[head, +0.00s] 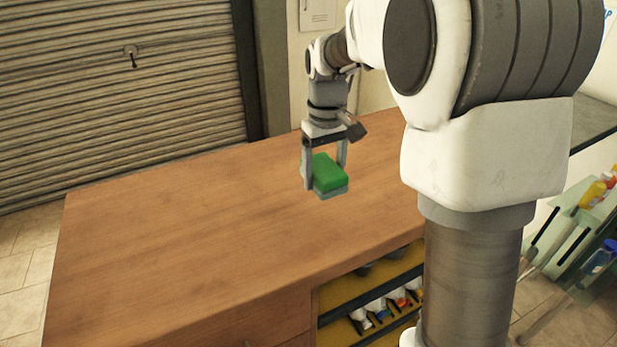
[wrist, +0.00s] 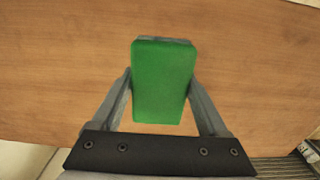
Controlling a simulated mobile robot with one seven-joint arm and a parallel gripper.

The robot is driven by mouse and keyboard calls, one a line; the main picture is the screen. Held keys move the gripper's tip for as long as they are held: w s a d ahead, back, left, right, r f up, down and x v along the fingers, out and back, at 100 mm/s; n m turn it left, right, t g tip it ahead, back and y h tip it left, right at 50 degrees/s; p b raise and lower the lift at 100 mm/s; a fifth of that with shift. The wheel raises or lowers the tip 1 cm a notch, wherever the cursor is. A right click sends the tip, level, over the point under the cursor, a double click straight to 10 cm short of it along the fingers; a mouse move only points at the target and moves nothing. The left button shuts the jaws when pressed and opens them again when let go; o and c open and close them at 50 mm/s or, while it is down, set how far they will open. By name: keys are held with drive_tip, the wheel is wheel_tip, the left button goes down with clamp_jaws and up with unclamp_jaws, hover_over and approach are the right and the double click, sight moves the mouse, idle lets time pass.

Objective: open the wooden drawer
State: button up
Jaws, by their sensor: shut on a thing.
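My gripper (head: 326,178) is shut on a green sponge (head: 328,171) with a grey underside, and holds it over the wooden counter (head: 190,220). In the wrist view the sponge (wrist: 162,85) sits between the two fingers, with bare wood behind it. The wooden drawer (head: 270,325) is in the counter's front at the bottom of the head view. Its front looks flush with the counter, and a small part of a handle (head: 247,343) shows at the picture's lower edge. The rest of the drawer front is cut off. My gripper is well away from it.
The counter top is clear. Right of the drawer, open shelves (head: 370,290) hold several small bottles. A rack with bottles (head: 590,195) stands at the far right. A roller shutter (head: 110,80) is behind on the left.

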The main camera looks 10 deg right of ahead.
drive_tip(key=p, duration=0.2)
hover_over(302, 193)
wheel_tip(302, 193, down, 6)
drive_tip(key=shift+f+p, duration=0.4)
drive_tip(key=shift+f, duration=1.65)
drive_tip(key=shift+f, duration=0.2)
drive_tip(key=o, duration=1.3)
drive_tip(key=shift+r, duration=0.15)
